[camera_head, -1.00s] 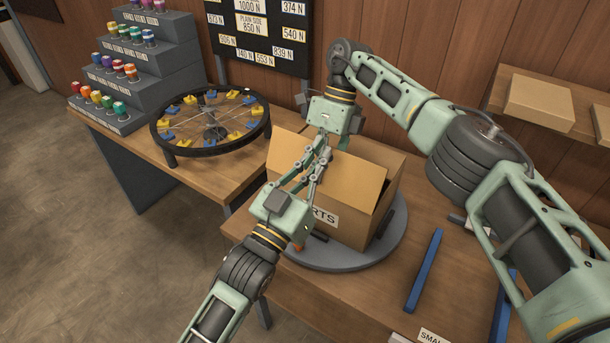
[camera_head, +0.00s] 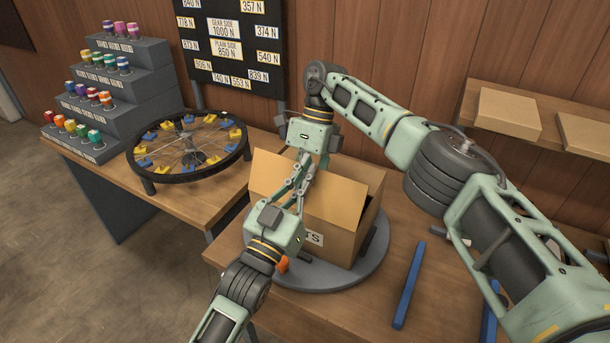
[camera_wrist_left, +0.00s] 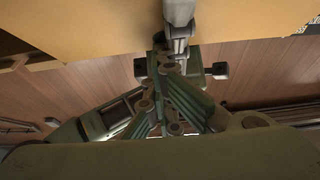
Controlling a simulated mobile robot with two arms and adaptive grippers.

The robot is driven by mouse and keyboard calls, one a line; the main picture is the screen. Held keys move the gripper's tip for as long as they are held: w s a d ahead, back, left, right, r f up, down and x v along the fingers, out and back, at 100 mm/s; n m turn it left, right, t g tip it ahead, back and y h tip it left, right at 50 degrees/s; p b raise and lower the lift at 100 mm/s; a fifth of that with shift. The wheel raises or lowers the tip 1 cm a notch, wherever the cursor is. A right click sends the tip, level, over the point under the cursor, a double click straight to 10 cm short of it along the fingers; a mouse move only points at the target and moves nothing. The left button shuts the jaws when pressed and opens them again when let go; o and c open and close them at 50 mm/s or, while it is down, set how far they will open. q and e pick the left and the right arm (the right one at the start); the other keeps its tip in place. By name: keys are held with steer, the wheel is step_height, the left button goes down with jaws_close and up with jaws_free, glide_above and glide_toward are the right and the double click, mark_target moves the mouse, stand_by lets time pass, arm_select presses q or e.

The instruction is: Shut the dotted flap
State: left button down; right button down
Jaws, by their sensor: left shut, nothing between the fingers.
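An open cardboard box (camera_head: 340,243) stands on a round grey turntable (camera_head: 372,262). A broad plain flap (camera_head: 338,196) stands raised along its near side; I see no dots on it, so I cannot tell which flap is the dotted one. My left gripper (camera_head: 290,192) is shut and empty in front of this flap, partly covering the box label. My right gripper (camera_head: 298,176) points down at the same spot, its fingers overlapping the left ones; its opening is unclear. In the left wrist view, bare cardboard (camera_wrist_left: 110,25) fills the top, close to the fingers. Contact is unclear.
A spoked wheel (camera_head: 240,150) with yellow and blue tags lies on the left bench, beside a stepped rack (camera_head: 135,90) of colored pieces. A blue bar (camera_head: 409,285) lies on the table right of the turntable. A wall shelf (camera_head: 535,135) holds cartons.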

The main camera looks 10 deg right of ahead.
arm_select(q)
steer(key=shift+d+f, duration=0.1)
steer(key=shift+f, duration=0.1)
arm_select(e)
steer(key=c, duration=2)
jaws_free()
steer(key=shift+s+a, duration=0.3)
steer(key=shift+a, duration=0.3)
steer(key=shift+r, duration=0.1)
